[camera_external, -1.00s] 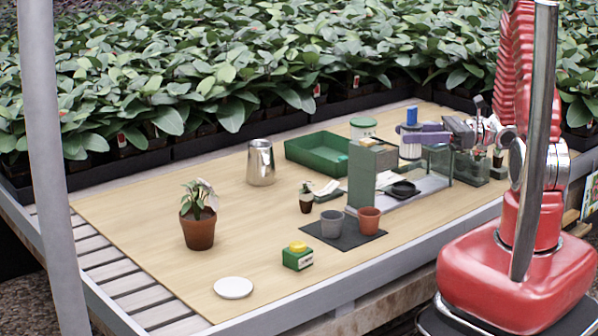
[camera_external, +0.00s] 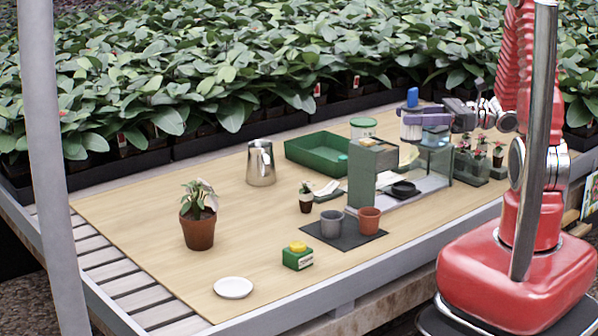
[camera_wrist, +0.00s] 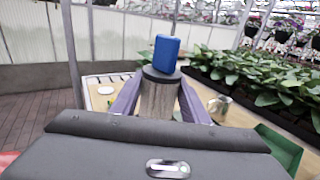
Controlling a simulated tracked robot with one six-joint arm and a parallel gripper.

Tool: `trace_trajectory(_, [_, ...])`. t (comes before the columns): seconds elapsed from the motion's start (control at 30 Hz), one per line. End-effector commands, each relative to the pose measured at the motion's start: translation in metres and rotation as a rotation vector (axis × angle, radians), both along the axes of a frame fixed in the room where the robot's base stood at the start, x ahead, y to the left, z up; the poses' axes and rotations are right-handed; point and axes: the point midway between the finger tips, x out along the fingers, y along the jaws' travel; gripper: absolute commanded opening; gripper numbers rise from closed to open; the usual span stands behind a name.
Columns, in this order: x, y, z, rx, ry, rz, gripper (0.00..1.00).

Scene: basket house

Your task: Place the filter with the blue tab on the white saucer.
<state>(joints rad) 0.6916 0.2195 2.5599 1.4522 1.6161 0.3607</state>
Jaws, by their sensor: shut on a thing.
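The filter (camera_external: 412,97) has an upright blue tab on a dark cap over a pale grey cylindrical body. It also shows upright in the wrist view (camera_wrist: 158,98). My gripper (camera_external: 411,118) is shut on its body, with a purple finger on each side, and holds it raised above the far right part of the table, behind the grey-green stand. The white saucer (camera_external: 233,288) lies empty at the table's near left edge, far from my gripper. It shows small at the left in the wrist view (camera_wrist: 106,90).
The grey-green stand (camera_external: 362,180), green tray (camera_external: 315,157) and lidded tub (camera_external: 363,128) are near my gripper. A metal pitcher (camera_external: 261,165), potted plant (camera_external: 198,230), two small pots on a dark mat (camera_external: 345,240) and green box (camera_external: 298,258) stand toward the saucer. Table around the saucer is clear.

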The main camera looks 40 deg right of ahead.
Motion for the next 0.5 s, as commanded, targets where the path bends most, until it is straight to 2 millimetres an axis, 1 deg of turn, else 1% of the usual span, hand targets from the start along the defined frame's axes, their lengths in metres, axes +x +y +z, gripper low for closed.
trace_trajectory(0.07, [0.0,0.0,0.007,-0.002,-0.003,0.0,0.18])
trace_trajectory(0.37, [0.02,0.017,0.004,-0.007,0.002,0.069,0.18])
trace_trajectory(0.5, [0.033,0.029,0.003,-0.011,0.005,0.112,0.18])
